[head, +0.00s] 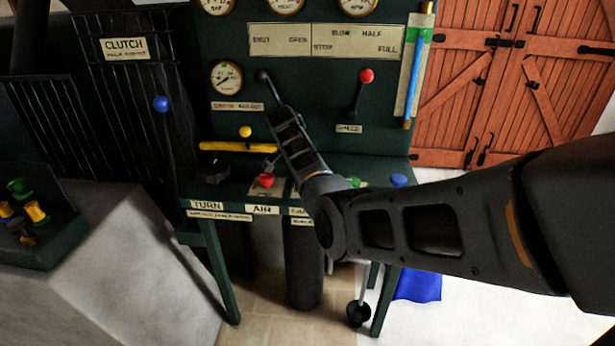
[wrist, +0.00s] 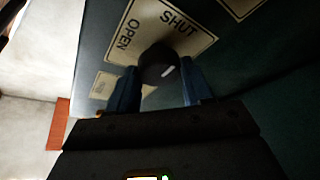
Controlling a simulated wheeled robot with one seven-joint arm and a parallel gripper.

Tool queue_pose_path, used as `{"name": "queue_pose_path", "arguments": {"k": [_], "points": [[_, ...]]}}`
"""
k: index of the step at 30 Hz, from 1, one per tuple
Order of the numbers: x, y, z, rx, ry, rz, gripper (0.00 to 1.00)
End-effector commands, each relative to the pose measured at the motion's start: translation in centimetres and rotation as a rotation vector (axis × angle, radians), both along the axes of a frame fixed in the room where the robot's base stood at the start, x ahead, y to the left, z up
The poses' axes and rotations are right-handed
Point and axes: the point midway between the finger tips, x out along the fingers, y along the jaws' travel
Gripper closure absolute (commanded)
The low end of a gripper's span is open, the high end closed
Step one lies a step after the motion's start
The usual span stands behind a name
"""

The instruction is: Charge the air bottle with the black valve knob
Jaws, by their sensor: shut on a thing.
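The black valve knob (wrist: 152,64) shows in the wrist view, with a short white mark on its face. It stands over a cream plate (wrist: 140,22) lettered SHUT and OPEN. My gripper (wrist: 158,80) is shut on the knob, one blue-grey finger on each side. In the head view my arm covers this spot, so neither the knob nor the fingertips can be made out there. A dark upright cylinder (head: 305,265) stands below the green desk, behind my arm; I cannot tell whether it is the air bottle.
A red knob (head: 265,181) and an AIR label (head: 262,209) sit left of my arm. Green (head: 355,182) and blue (head: 398,180) knobs are on its right. A red-knobbed lever (head: 366,77) and a black-knobbed lever (head: 264,76) stand on the panel.

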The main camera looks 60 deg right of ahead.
Motion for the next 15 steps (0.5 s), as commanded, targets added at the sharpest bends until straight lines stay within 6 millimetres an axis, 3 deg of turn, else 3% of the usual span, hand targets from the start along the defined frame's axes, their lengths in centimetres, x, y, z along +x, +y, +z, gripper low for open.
{"name": "queue_pose_path", "arguments": {"k": [3, 4, 11, 15], "points": [[0.01, 0.02, -0.03, 0.001, -0.001, -0.001, 0.80], [0.01, 0.02, -0.03, 0.001, -0.001, -0.001, 0.49], [0.00, 0.00, -0.01, 0.001, 0.000, 0.000, 0.27], [0.00, 0.00, -0.01, 0.000, 0.000, 0.000, 0.26]]}}
